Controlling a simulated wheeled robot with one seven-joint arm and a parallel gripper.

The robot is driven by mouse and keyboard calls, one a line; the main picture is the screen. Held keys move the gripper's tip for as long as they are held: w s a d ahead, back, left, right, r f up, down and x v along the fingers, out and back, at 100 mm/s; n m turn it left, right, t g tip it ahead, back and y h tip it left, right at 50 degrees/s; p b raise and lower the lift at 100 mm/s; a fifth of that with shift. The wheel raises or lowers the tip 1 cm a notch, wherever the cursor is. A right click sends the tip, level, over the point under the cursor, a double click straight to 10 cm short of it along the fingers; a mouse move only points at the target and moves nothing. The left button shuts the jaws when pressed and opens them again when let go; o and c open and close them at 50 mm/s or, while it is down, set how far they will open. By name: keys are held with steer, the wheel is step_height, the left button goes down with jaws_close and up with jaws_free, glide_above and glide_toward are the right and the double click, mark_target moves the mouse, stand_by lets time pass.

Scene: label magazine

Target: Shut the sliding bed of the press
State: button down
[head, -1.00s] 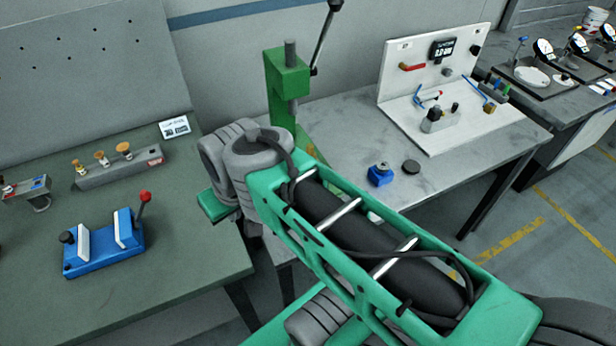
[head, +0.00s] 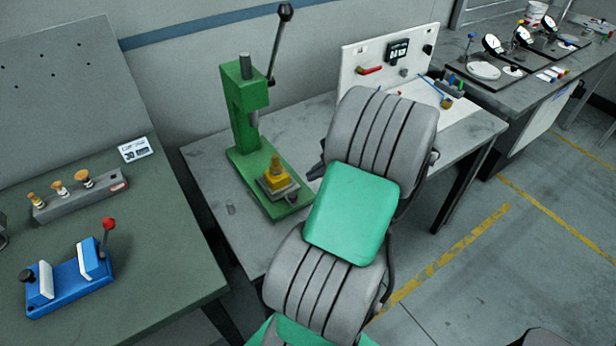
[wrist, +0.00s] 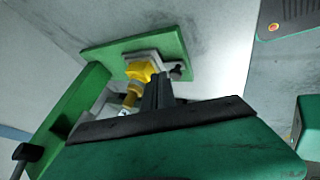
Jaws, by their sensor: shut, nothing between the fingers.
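The green press (head: 243,115) stands on the grey table, its ram above the rear of its base. Its sliding bed (head: 284,193), a small pale plate with a dark knob at the front, sits toward the front end of the base, out from under the ram. A stepped yellow piece (head: 277,172) stands on the bed. In the wrist view the bed (wrist: 160,57), knob (wrist: 178,72) and yellow piece (wrist: 140,71) lie just beyond my gripper (wrist: 157,82). Its dark fingers are shut and empty, close to the bed; contact cannot be told. My arm hides the gripper in the head view.
A lever with a black ball (head: 281,40) rises from the press. A white panel (head: 370,55) stands behind my arm. A green bench (head: 150,240) on the left holds a blue vise (head: 68,275) and a grey block with brass knobs (head: 85,195). The table left of the press is mostly clear.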

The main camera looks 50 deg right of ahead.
mark_target(290, 190)
steer(key=p+x, duration=0.1)
steer(key=x, duration=0.7)
steer(key=shift+w+a+f+p, duration=0.1)
steer(key=shift+w+p, duration=0.05)
steer(key=shift+p, duration=0.2)
steer(key=shift+w+f+b, duration=0.1)
steer(key=shift+w+b, duration=0.15)
steer(key=shift+b, duration=0.05)
steer(key=w+d+b, duration=0.1)
steer(key=w+b, duration=0.1)
steer(key=w, duration=0.1)
steer(key=w+d+b, duration=0.1)
steer(key=w+b, duration=0.1)
steer(key=w, duration=0.2)
steer(key=w+d+b, duration=0.1)
steer(key=w+b, duration=0.1)
steer(key=w, duration=0.1)
steer(key=shift+w+d, duration=0.15)
steer(key=shift+w, duration=0.25)
steer(key=shift+w+d+r, duration=0.1)
steer(key=shift+w+r, duration=0.1)
steer(key=shift+r, duration=0.05)
